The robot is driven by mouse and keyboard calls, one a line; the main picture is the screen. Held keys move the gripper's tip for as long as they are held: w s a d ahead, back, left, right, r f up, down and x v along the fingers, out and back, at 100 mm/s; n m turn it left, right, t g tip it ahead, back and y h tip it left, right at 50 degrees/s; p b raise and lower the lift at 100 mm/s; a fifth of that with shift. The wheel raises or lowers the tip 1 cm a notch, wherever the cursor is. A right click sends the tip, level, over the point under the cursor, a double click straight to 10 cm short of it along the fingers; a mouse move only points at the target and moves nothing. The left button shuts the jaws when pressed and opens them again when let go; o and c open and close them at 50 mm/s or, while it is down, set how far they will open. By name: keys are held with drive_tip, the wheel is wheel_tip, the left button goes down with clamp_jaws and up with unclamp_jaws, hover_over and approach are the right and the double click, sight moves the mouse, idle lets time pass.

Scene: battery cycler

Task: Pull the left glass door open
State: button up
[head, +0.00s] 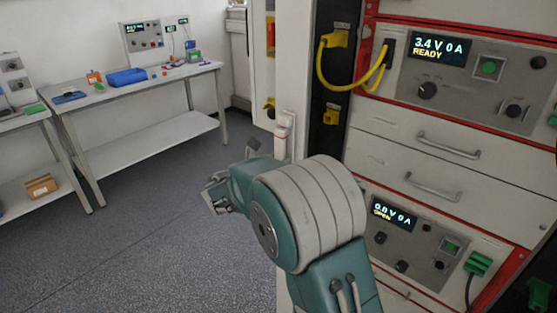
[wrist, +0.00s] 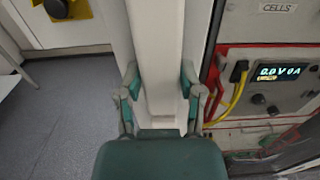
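The battery cycler cabinet (head: 362,148) stands at the right in the head view, with a red-edged frame. A pale upright post with a handle-like part (head: 284,135) stands at its left side. I cannot make out the glass of the left door. My gripper (head: 215,195) is left of this post in the head view, partly hidden by my own arm. In the wrist view my gripper (wrist: 160,88) has its fingers spread apart. A white upright bar (wrist: 158,50) shows between and beyond them. I cannot tell whether the fingers touch it.
Yellow cables (head: 335,85) hang on the cabinet's left part. A lower display (head: 393,213) and drawers face right of my arm. A workbench (head: 150,85) with small items stands at the back left. The grey floor (head: 140,235) between is clear.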

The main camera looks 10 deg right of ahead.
sight(277, 158)
clamp_jaws()
drive_tip(key=shift+s+a+r+g+y, duration=0.3)
drive_tip(key=shift+a+g+y, duration=0.2)
drive_tip(key=shift+y, duration=0.15)
drive_tip(key=shift+s+a+r+g+y, duration=0.3)
drive_tip(key=shift+g+y, duration=0.2)
drive_tip(key=shift+y, duration=0.2)
drive_tip(key=shift+s+a+r+g+y, duration=0.3)
drive_tip(key=shift+a+g+y, duration=0.2)
drive_tip(key=shift+y, duration=0.15)
drive_tip(key=shift+w, duration=0.1)
